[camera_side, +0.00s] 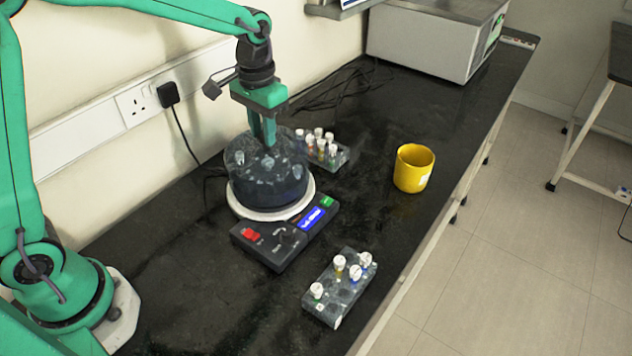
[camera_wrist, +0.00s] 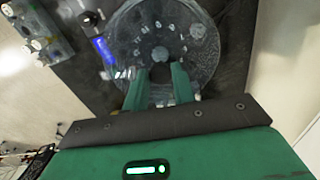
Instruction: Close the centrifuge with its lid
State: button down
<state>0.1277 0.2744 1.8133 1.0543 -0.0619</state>
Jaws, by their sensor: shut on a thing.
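The centrifuge (camera_side: 240,207) stands on the dark bench, a round dark drum on a white base with a control panel (camera_side: 285,235) in front. A clear round lid (camera_side: 237,150) is over its top, and pale tubes show through it. My gripper (camera_side: 267,142) points down at the middle of the lid and is shut on it, seemingly at its centre. In the wrist view my gripper's fingers (camera_wrist: 163,70) reach the middle of the round lid (camera_wrist: 205,70). The fingers hide the grasped part. I cannot tell whether the lid's rim touches the drum all round.
A tube rack (camera_side: 340,290) is at the front, and another (camera_side: 335,155) stands close behind the centrifuge. A yellow mug (camera_side: 413,168) is to the right. A grey box-shaped device (camera_side: 430,40) is at the back. Black cables lie near the wall. The bench between mug and centrifuge is clear.

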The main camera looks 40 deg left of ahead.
jog(key=shift+f, duration=1.15)
jog(key=c, duration=0.6)
grip_release()
jog(key=shift+r, duration=0.15)
jog(key=shift+r, duration=2.85)
